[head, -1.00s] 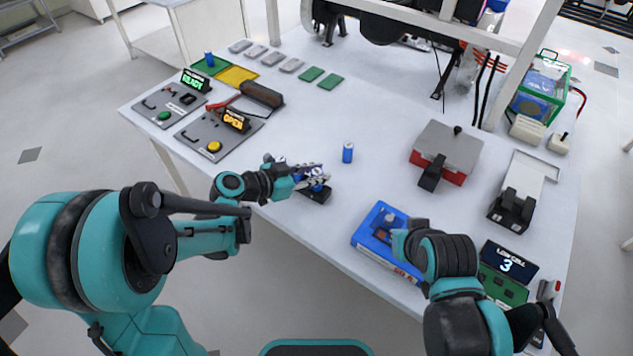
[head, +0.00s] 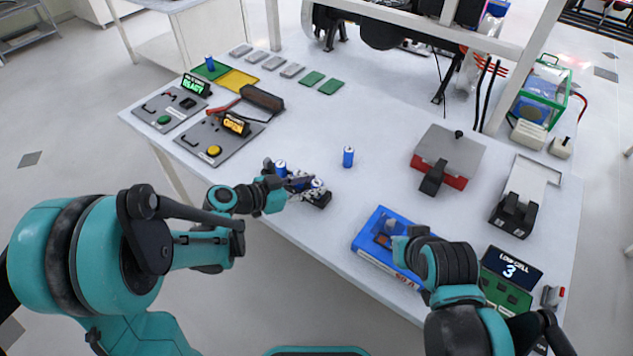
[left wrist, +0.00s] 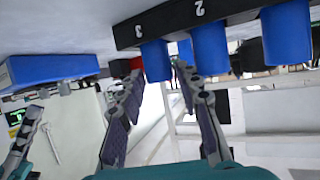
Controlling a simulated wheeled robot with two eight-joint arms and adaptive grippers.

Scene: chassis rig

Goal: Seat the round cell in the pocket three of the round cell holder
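The black round cell holder (head: 322,200) lies near the table's front edge. In the left wrist view the holder (left wrist: 225,10) appears upside down, with labels 3 and 2 showing. A single blue cell (head: 348,157) stands upright on the table behind. My right gripper (head: 397,242) is over the blue box; its fingers are unclear.
The blue box (head: 370,258) sits at the front right, beside a "LOW CELL 3" display (head: 511,264). A red and grey device (head: 447,160) and a white and black one (head: 520,200) stand at the right. Panels reading READY (head: 172,110) and OPEN (head: 215,140) are at the left. Mid-table is mostly clear.

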